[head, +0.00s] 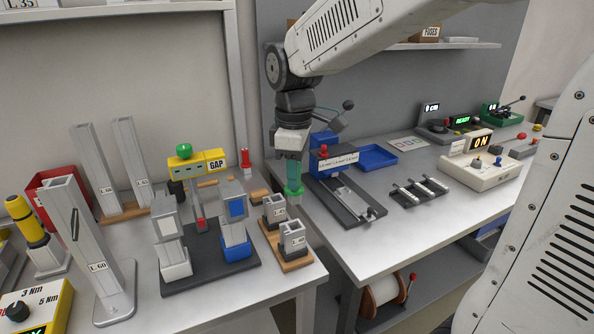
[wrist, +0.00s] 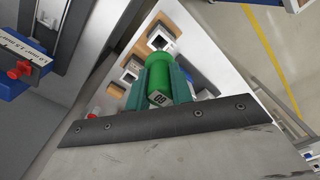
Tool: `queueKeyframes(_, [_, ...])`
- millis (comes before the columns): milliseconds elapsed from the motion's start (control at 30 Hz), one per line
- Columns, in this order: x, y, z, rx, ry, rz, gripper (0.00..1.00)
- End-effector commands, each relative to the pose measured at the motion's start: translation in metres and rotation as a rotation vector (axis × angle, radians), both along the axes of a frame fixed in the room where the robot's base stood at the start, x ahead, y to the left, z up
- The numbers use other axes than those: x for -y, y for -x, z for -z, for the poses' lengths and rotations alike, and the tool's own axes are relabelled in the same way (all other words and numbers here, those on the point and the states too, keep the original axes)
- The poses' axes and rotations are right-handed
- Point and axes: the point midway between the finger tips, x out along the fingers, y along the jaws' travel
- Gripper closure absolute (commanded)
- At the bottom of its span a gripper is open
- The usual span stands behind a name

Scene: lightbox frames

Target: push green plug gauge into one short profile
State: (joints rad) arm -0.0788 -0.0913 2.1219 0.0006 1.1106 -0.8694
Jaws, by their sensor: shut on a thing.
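The green plug gauge (head: 293,194) is held upright by my gripper (head: 292,172), and its lower end is free. In the wrist view the gauge (wrist: 162,65) sits between the two green fingers of my gripper (wrist: 162,84), with a small number label on it. Two short profiles, a rear one (head: 274,213) and a front one (head: 292,241), stand on a wooden base (head: 296,263) near the left table's right edge. In the head view the gauge is behind and to the right of them. The wrist view shows their open square tops, the first (wrist: 158,42) partly beside the gauge.
A fixture with grey and blue blocks on a dark plate (head: 210,272) stands left of the profiles. Tall profiles (head: 86,235) are further left. A dark slide fixture (head: 345,200) and blue tray (head: 372,157) are on the right table. A gap separates the tables.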

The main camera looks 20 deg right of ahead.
Motion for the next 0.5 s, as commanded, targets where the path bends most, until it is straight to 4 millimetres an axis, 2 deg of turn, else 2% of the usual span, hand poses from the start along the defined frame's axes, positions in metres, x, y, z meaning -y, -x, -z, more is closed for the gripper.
queueKeyframes(500, [0.002, 0.0, 0.043, -0.001, 0.0, 0.005, 1.0])
